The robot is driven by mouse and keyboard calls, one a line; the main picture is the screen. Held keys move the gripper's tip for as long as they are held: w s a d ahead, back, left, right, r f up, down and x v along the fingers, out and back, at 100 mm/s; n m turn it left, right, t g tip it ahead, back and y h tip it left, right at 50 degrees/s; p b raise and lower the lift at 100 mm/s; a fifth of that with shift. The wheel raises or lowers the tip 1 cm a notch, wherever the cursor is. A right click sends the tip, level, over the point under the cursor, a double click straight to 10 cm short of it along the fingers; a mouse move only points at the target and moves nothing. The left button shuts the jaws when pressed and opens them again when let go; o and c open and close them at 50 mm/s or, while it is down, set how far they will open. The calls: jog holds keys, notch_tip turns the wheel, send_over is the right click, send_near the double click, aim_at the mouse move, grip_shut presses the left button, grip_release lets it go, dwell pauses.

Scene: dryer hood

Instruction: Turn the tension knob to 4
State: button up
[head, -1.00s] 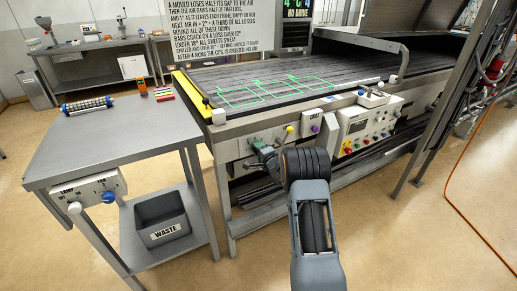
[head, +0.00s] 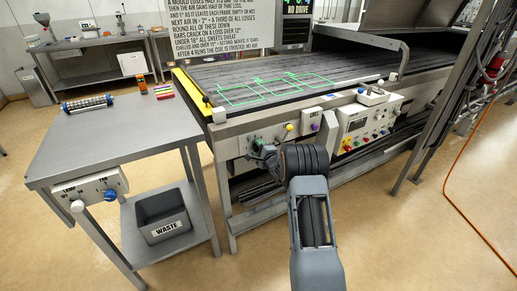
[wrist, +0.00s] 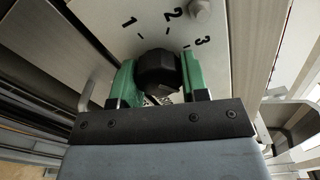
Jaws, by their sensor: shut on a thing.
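The tension knob (wrist: 156,68) is black and sits on a light panel with a printed scale. I cannot make out a pointer mark on the knob.
A yellow knob (head: 289,127) and a purple button (head: 314,127) are close to the right of my gripper. A control box (head: 357,124) with several coloured buttons is farther right. A grey table (head: 120,142) with a waste bin (head: 163,216) below stands left.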

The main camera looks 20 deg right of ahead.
jog(key=o, duration=0.9)
jog(key=shift+o, duration=0.2)
jog(key=s+d, duration=0.1)
jog(key=s, duration=1.2)
jog(key=shift+s+d, duration=0.25)
jog(key=shift+s, duration=0.15)
jog(key=shift+n, duration=0.3)
